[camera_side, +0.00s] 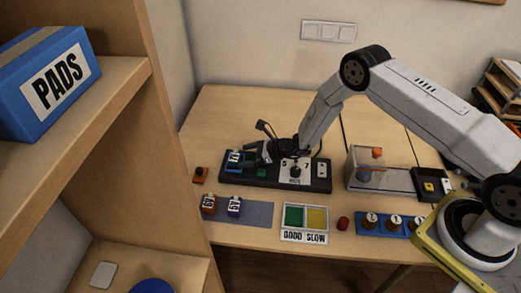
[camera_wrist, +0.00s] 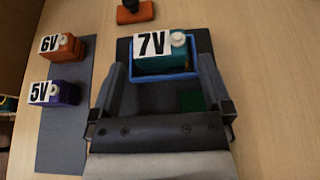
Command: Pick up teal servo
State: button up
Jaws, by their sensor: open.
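The teal servo (camera_wrist: 163,62) has a white "7V" label and a pale round horn. It sits in a blue-rimmed holder (camera_wrist: 146,80) on a black board (camera_side: 310,176). My gripper (camera_wrist: 159,72) is open, with one finger on each side of the servo and holder in the wrist view. I cannot tell whether the fingers touch them. In the side view my gripper (camera_side: 252,156) is low over the left end of the board, and the servo (camera_side: 235,157) shows only in part beside it.
An orange servo (camera_wrist: 62,47) labelled 6V and a purple servo (camera_wrist: 55,93) labelled 5V stand on a grey mat (camera_wrist: 62,145) to the left. A red-orange block with a black knob (camera_wrist: 135,14) lies beyond the board. A green and yellow tray (camera_side: 305,234) stands in front.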

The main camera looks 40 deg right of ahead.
jog(key=shift+x, duration=0.9)
jog(key=c, duration=1)
jog(key=shift+c, duration=0.2)
jog(key=shift+r, duration=0.15)
jog(key=shift+r, duration=0.75)
jog(key=s+d+r, duration=0.2)
jog(key=s+r, duration=0.9)
jog(key=s, duration=0.3)
jog(key=shift+r, duration=0.15)
